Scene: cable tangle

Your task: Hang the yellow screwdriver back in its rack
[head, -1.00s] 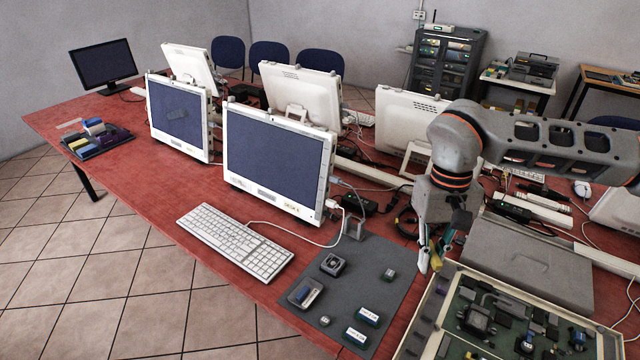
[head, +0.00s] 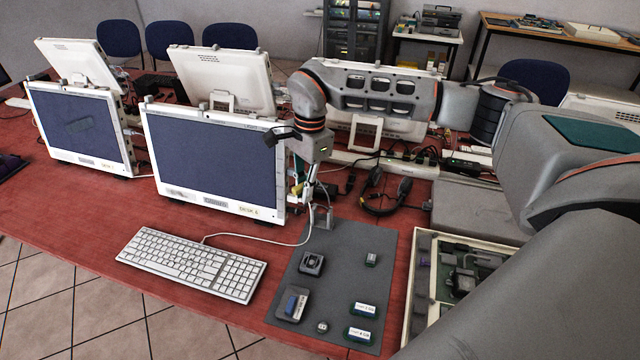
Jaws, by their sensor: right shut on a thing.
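My right gripper (head: 305,188) points down at the back edge of the grey mat, just in front of the right side of the near monitor. It is shut on the yellow screwdriver (head: 311,190), of which only a small sliver shows between the fingers. The grey rack (head: 322,217), a small upright bracket, stands at the mat's back edge. The gripper is close above it, slightly to its left in the picture. I cannot tell whether the screwdriver touches the rack. My left gripper is not in view.
A white cable runs from the keyboard (head: 190,262) past the rack. Near monitor (head: 213,165) stands close left of the gripper.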

